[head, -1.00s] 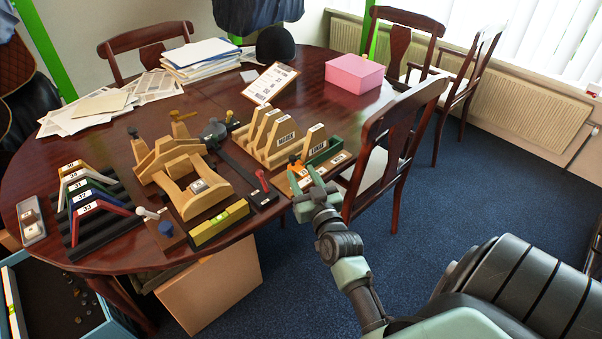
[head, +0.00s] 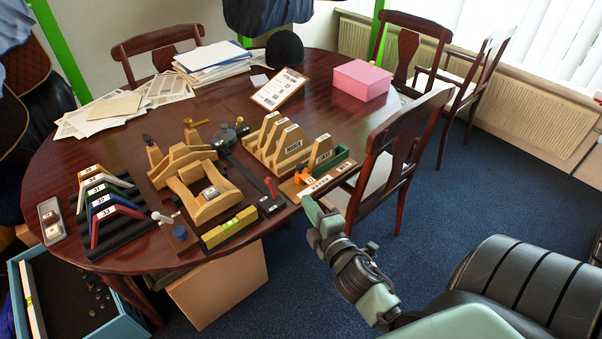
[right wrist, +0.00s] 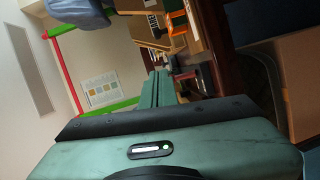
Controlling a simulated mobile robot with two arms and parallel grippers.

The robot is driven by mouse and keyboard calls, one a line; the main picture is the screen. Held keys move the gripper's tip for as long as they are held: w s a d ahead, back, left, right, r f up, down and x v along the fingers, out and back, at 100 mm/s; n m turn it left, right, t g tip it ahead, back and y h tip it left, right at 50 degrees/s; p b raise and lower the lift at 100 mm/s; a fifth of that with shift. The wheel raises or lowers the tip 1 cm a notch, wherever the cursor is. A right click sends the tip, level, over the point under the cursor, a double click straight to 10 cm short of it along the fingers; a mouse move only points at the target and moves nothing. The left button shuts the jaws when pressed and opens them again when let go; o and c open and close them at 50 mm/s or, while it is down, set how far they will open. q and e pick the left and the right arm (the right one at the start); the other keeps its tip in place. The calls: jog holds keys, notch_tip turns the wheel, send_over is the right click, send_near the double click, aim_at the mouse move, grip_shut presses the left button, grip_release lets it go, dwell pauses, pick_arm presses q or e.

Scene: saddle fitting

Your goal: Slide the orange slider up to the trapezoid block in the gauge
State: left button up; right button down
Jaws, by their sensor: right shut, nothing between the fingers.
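The gauge (head: 318,187) is a wooden base with white scale labels and a green trough at the table's right front edge. The orange slider (head: 303,175) sits at its left part. The tan trapezoid block (head: 320,151) with a barcode label stands just behind and right of the slider; I cannot tell whether they touch. My right gripper (head: 307,203) is shut and empty, in front of the gauge near the table edge. In the right wrist view its fingers (right wrist: 157,88) are together, and the orange slider (right wrist: 177,22) shows beyond them. My left gripper is not in view.
Wooden upright blocks (head: 284,142) stand left of the gauge. A dark tool with a red knob (head: 269,184) and a yellow level (head: 228,228) lie left of it. A chair (head: 394,165) stands close on the right.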

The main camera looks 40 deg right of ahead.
aim_at(307, 176)
jog(key=p+x, duration=0.1)
jog(key=x, duration=0.8)
jog(key=shift+r, duration=0.1)
jog(key=w+d, duration=0.1)
jog(key=d, duration=0.1)
jog(key=shift+w+d+f, duration=0.35)
jog(key=shift+w+d, duration=0.05)
jog(key=shift+w+d+f+p, duration=0.1)
jog(key=shift+w+d+p, duration=0.1)
jog(key=shift+d+p, duration=0.15)
jog(key=d, duration=0.4)
jog(key=shift+w+d, duration=0.15)
jog(key=shift+d, duration=0.2)
jog(key=shift+a, duration=0.15)
